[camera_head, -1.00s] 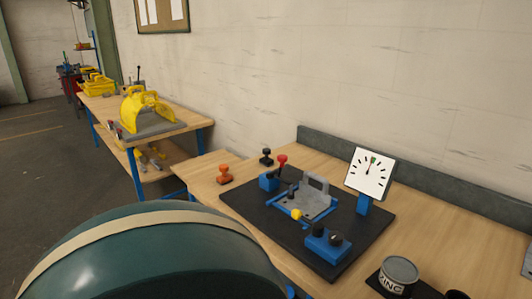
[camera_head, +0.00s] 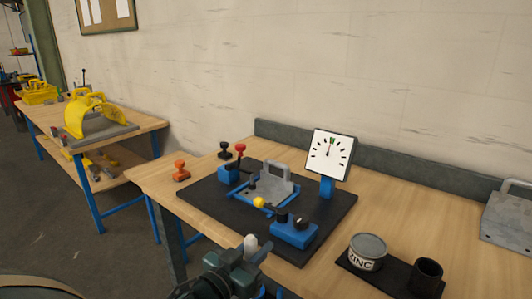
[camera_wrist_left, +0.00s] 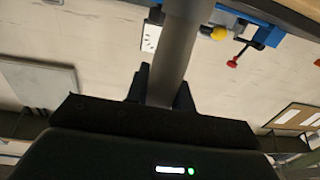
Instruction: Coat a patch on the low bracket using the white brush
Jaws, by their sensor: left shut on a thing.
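My left gripper (camera_head: 240,264) is at the front edge of the bench in the head view, shut on the white brush (camera_head: 250,242). Only a pale rounded end of the brush shows there. In the left wrist view its thick round shaft, grey in shadow, stands between the dark fingers (camera_wrist_left: 160,90). A grey bracket (camera_head: 272,184) with an upright handle sits in the blue fixture on the black mat, beyond the gripper and apart from it. Another grey bracket (camera_head: 510,216) stands at the right edge. I cannot tell which is the low one. My right gripper is out of view.
A dial gauge (camera_head: 330,155) stands behind the fixture. A zinc tin (camera_head: 366,252) and black cup (camera_head: 427,275) stand front right. Bench between mat and right bracket is clear.

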